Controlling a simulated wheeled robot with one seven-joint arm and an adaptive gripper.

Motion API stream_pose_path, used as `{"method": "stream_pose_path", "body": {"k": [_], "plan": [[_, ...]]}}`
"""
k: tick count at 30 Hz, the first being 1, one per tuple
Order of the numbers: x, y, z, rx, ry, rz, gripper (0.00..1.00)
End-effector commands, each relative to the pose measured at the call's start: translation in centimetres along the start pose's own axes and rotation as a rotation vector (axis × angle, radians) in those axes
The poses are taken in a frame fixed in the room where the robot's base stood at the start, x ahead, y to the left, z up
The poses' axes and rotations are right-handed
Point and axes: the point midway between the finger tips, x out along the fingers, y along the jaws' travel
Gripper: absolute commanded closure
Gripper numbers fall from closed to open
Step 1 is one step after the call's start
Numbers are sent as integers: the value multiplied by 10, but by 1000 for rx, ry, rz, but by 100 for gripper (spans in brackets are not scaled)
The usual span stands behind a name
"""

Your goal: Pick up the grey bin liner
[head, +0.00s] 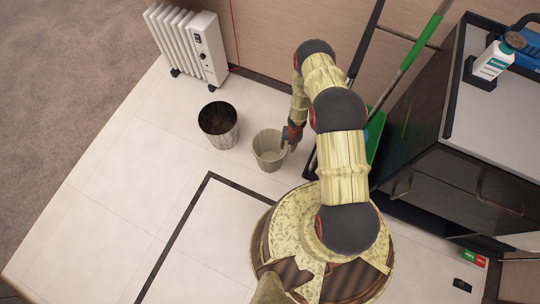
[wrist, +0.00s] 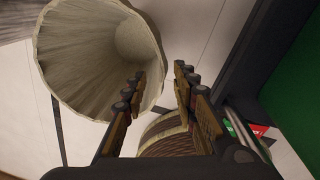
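The grey bin liner (head: 267,155) is a pale grey-beige, open-topped tapered container standing upright on the white tiled floor. It fills the upper left of the wrist view (wrist: 70,55), with its inside showing. My gripper (head: 289,136) is at the liner's right rim in the head view. In the wrist view its two fingers (wrist: 160,80) are apart with nothing clamped between them. The left finger overlaps the liner's opening and the right finger is outside it, so the rim passes between them in the picture. I cannot tell whether either finger touches it.
A dark bin (head: 218,130) stands just left of the liner. A white radiator (head: 190,45) is at the upper left. A green-handled tool (head: 420,45) and a dark cabinet (head: 465,185) are close on the right. Floor at the lower left is clear.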

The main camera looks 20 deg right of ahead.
Motion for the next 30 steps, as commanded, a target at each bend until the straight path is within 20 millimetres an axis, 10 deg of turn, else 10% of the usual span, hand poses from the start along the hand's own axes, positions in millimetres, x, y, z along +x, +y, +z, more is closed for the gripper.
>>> {"method": "stream_pose_path", "body": {"k": [7, 30], "plan": [[35, -1, 1, 0, 1, 0, 72], [34, -1, 1, 1, 1, 0, 100]]}}
